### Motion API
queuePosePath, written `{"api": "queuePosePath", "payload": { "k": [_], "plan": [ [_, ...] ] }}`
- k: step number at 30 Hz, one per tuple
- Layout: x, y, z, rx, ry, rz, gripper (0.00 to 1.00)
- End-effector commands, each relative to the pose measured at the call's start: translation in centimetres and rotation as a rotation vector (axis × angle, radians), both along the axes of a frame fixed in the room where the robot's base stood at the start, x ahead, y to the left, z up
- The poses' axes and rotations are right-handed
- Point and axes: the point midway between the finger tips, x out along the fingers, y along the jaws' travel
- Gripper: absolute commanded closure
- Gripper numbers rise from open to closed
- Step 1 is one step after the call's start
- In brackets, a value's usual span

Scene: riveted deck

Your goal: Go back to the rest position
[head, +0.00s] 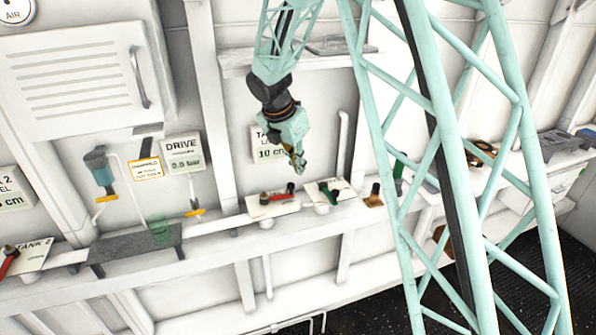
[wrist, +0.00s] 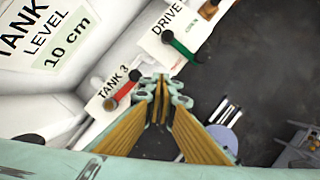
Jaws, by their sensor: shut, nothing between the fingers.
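My gripper (head: 297,160) hangs at the end of my arm in the head view, in front of the white wall. It is above the pipe shelf and apart from the valves. In the wrist view my gripper (wrist: 160,82) shows its fingers together, with nothing between them. A red-handled valve (head: 277,196) lies below and slightly left of it in the head view. It also shows in the wrist view, by the TANK 3 label (wrist: 112,87). A green-handled valve (head: 330,191) lies below and to the right, next to the DRIVE label in the wrist view (wrist: 167,25).
A grey shelf (head: 135,246) stands at the left, with a translucent green cup-like shape on it. A DRIVE gauge sign (head: 183,152) and a louvred cabinet (head: 75,80) are on the wall. My lattice structure crosses the right side. A sign reading 10 cm (head: 268,148) is behind my gripper.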

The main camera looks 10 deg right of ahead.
Motion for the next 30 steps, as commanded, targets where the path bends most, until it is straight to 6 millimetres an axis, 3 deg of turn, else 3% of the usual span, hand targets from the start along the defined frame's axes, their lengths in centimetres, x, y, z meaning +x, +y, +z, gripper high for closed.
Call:
{"api": "queuePosePath", "payload": {
  "k": [19, 30],
  "plan": [
    [-0.3, -0.2, 0.5, 0.004, -0.004, -0.012, 1.00],
    [-3.6, -1.8, 2.9, 0.060, -0.050, -0.179, 1.00]
  ]
}}
